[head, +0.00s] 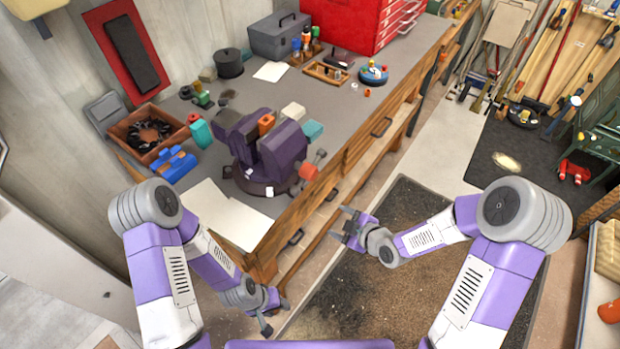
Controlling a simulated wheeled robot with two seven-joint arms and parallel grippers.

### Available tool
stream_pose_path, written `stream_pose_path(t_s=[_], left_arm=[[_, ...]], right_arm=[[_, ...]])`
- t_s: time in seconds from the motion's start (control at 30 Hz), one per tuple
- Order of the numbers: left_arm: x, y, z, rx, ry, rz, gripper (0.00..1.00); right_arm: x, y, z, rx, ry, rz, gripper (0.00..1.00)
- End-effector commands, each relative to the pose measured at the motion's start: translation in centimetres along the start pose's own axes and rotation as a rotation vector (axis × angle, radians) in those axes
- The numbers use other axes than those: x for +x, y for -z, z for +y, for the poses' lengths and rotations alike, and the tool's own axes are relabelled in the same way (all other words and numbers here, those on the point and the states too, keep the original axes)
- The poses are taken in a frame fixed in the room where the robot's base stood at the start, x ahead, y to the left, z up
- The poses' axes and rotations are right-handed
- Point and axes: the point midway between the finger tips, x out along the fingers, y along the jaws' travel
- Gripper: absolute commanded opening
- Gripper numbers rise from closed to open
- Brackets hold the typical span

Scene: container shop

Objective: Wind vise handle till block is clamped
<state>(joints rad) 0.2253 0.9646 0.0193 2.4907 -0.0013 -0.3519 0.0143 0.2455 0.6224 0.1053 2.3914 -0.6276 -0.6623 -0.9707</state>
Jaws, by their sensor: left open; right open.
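A dark purple vise (278,153) stands on the grey workbench, near its front edge. An orange block (266,122) sits upright between its jaws; I cannot tell whether both jaws touch it. The vise handle, a bar with a red-orange hub (308,171), is at the vise's right end, out over the bench edge. My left gripper (275,312) is open and empty, low in front of the bench, below and apart from the vise. My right gripper (343,226) is open and empty, below and right of the handle, not touching it.
The workbench (345,118) has wooden drawers along its front. A red tool chest (350,20) stands behind. The floor mat (390,270) is clear.

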Motion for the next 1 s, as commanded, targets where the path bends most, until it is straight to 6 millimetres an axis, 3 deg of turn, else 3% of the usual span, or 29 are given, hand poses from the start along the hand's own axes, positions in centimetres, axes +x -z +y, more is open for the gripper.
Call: stream_pose_path(t_s=[0.03, 0.1, 0.2, 0.4, 0.5, 0.63, 1.0], left_arm=[[1.5, 0.1, -0.5, 0.000, 0.000, 0.000, 0.47], [2.5, 0.1, -0.9, 0.000, 0.000, 0.000, 0.47], [3.7, 0.2, -1.4, 0.001, 0.000, 0.000, 0.47], [5.3, 0.2, -1.9, 0.001, 0.000, 0.000, 0.47], [5.7, 0.3, -2.1, 0.001, 0.000, 0.000, 0.47], [5.8, 0.3, -2.1, 0.001, 0.000, 0.000, 0.47], [6.0, 0.3, -2.2, 0.001, 0.000, 0.000, 0.47]], right_arm=[[-0.1, 1.3, 2.1, -0.225, -0.073, 0.073, 0.69], [-0.9, 3.9, 4.5, -0.546, -0.170, 0.161, 0.69], [-2.6, 7.5, 6.5, -0.960, -0.311, 0.253, 0.69], [-5.8, 12.2, 7.7, -1.549, -0.540, 0.344, 0.69], [-6.8, 13.4, 7.6, -1.712, -0.609, 0.362, 0.69], [-7.1, 14.4, 7.5, -1.802, -0.648, 0.372, 0.69], [-2.8, 17.6, 7.9, -1.806, -0.649, 0.374, 0.69]])
